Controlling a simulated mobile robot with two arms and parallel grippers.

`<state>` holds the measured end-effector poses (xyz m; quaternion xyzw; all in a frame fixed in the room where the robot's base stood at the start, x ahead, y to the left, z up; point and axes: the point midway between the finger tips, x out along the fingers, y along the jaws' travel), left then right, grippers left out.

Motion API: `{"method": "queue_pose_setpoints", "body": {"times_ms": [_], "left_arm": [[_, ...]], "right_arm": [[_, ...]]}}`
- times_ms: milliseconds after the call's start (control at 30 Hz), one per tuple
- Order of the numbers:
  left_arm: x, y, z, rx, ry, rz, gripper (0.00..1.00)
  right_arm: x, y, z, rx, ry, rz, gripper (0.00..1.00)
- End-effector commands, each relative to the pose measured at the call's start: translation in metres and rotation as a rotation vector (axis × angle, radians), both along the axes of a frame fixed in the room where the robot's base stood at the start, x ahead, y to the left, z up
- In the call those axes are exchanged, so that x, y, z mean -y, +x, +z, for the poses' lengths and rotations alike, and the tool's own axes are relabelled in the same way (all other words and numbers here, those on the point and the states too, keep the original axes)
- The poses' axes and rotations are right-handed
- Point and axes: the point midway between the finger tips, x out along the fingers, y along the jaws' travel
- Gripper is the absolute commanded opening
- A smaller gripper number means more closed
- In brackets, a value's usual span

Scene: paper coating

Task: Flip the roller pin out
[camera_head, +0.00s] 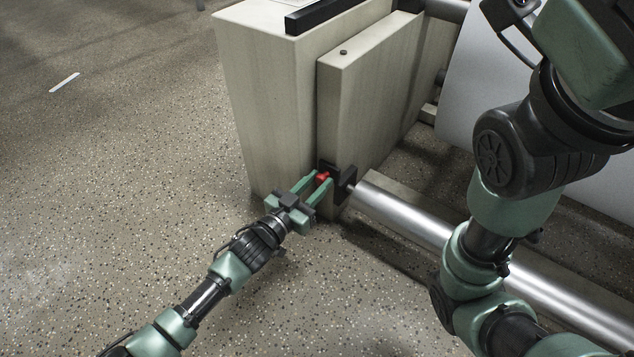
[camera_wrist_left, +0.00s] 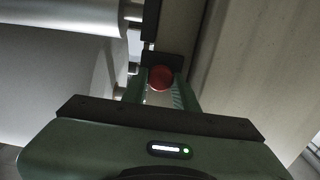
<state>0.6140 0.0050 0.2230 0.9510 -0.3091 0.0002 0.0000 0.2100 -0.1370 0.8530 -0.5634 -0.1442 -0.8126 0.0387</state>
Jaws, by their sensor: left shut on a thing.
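The roller pin (camera_head: 322,177) is a small red piece at the black bracket (camera_head: 342,180) on the low front corner of the beige machine. My left gripper (camera_head: 319,184) reaches it from the lower left, with its green fingers on either side of the red pin. It is shut on the pin. In the left wrist view the round red pin (camera_wrist_left: 160,78) sits between the fingertips, against the dark bracket. The silver roller (camera_head: 430,226) runs from the bracket to the lower right. My right arm shows at the right, but its gripper is out of view.
The beige machine housing (camera_head: 270,100) stands just behind the bracket. A white paper roll (camera_head: 500,95) hangs at the upper right, partly hidden by my right arm. The speckled floor (camera_head: 110,190) is open on the left, with a small white strip (camera_head: 65,82).

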Motion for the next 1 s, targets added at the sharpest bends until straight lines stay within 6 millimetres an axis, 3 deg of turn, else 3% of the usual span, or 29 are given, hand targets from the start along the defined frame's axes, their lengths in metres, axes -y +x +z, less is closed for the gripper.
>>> {"method": "queue_pose_setpoints", "body": {"times_ms": [167,400,700,733,767,800,1000], "left_arm": [[-0.003,-0.004,0.001,-0.004,0.002,0.000,0.00],[-0.019,-0.027,0.001,-0.006,0.003,0.001,0.00],[-0.021,-0.029,-0.002,-0.002,0.002,-0.001,0.00],[-0.021,-0.029,-0.002,-0.002,0.002,-0.001,0.37],[-0.020,-0.029,-0.002,-0.002,0.002,-0.001,0.45],[-0.020,-0.029,-0.002,-0.002,0.002,-0.001,0.49],[-0.020,-0.028,-0.001,-0.001,0.001,0.000,0.49]], "right_arm": [[0.000,0.000,0.007,-0.001,0.000,0.000,0.76],[0.000,0.000,0.032,-0.001,0.000,0.000,0.76],[0.000,0.000,0.029,0.001,0.000,0.000,0.76],[0.000,0.000,0.029,0.001,0.000,0.000,0.76],[0.000,0.000,0.029,0.000,0.000,0.000,0.76],[0.000,0.000,0.029,0.000,0.000,0.000,0.76],[0.000,0.000,0.029,0.001,0.000,0.000,0.76]]}}
